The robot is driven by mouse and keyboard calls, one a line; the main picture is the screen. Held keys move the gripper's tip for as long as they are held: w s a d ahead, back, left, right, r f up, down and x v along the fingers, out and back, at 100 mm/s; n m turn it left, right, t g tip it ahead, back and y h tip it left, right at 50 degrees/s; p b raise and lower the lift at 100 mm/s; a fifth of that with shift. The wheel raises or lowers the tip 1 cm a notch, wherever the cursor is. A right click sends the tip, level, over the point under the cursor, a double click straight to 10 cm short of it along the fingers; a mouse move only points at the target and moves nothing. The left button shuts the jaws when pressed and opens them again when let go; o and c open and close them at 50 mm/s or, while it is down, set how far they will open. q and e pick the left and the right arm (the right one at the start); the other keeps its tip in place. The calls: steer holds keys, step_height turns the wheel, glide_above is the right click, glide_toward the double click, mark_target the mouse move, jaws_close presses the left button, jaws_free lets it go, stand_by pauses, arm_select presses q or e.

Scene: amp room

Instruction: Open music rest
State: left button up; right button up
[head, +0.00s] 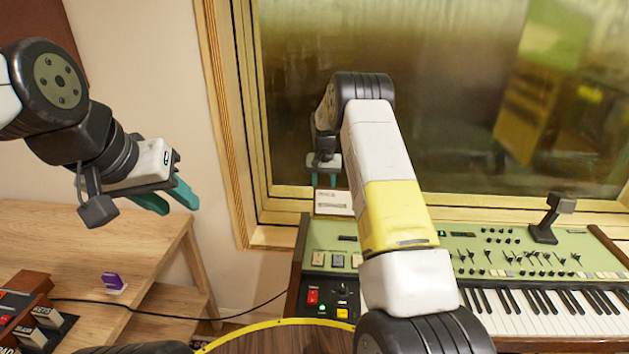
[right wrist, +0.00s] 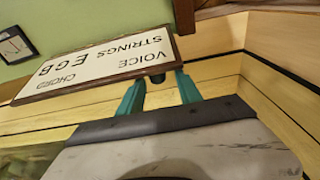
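A green-topped keyboard (head: 468,238) stands below the window, its white and black keys at the right. A small white card (head: 333,201) stands upright at its back left edge. In the right wrist view a white plate (right wrist: 100,65) in a dark wood frame reads "VOICE STRINGS" and "CHORD". I cannot tell for sure which part is the music rest. My right gripper (right wrist: 160,76) is open, its two teal fingers apart at the plate's edge; I cannot tell if they touch it. My left gripper (head: 172,200) is open and empty, above the wooden desk.
A black bracket (head: 548,222) rises from the keyboard's back right. The window frame (head: 237,110) stands close behind. A cable runs towards the keyboard.

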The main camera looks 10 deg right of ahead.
steer(key=shift+r, duration=0.15)
steer(key=shift+s+a+r, duration=0.1)
steer(key=shift+s+r, duration=0.05)
steer(key=shift+r, duration=1.1)
steer(key=shift+s+d+r, duration=0.1)
steer(key=shift+s+r, duration=0.05)
steer(key=shift+r, duration=1.15)
steer(key=shift+s+a+r, duration=0.1)
steer(key=shift+s+r, duration=0.05)
steer(key=shift+r, duration=1.1)
steer(key=shift+r, duration=0.25)
steer(key=s+a+r+n+t+y, duration=0.1)
steer(key=s+r+t+y, duration=0.1)
steer(key=s+r, duration=1.7)
steer(key=s+a+r+n+t, duration=0.1)
steer(key=s, duration=1.1)
steer(key=s+a+n+t, duration=0.1)
steer(key=s+a, duration=0.1)
steer(key=s, duration=1)
steer(key=shift+s+r+n+t+y, duration=0.2)
steer(key=shift+r+n+t+y, duration=0.1)
steer(key=shift+r+t, duration=0.1)
